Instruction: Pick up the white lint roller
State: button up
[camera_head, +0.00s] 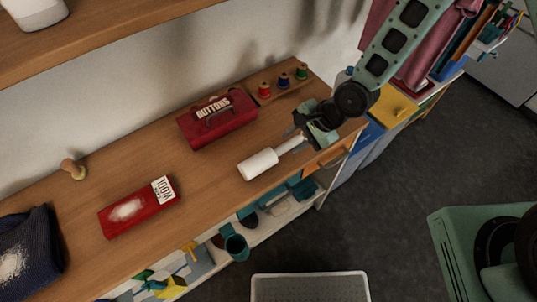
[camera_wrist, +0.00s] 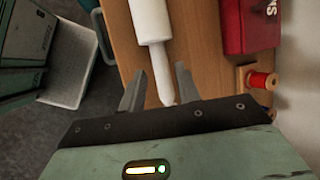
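The white lint roller (camera_head: 259,164) lies on the wooden shelf near its front edge, with its thin handle pointing right toward my gripper (camera_head: 300,134). In the wrist view the roller (camera_wrist: 150,20) is at the top, and its handle runs down between the fingers of my gripper (camera_wrist: 161,69). My gripper is open, with a gap on each side of the handle. Whether the fingers are level with the handle or above it is hard to tell.
A red buttons box (camera_head: 217,117) and a rack of thread spools (camera_head: 283,85) stand behind the roller. A red wool packet (camera_head: 138,208), a wooden stamp-like knob (camera_head: 73,168) and dark folded cloth (camera_head: 28,254) lie to the left. Storage cubbies sit below the front edge.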

aim_at(282, 149)
jog(key=shift+a+f+p, duration=0.45)
jog(key=shift+p, duration=0.05)
jog(key=shift+p+x, duration=0.75)
jog(key=shift+x, duration=1.3)
jog(key=shift+s, duration=0.1)
grip_shut()
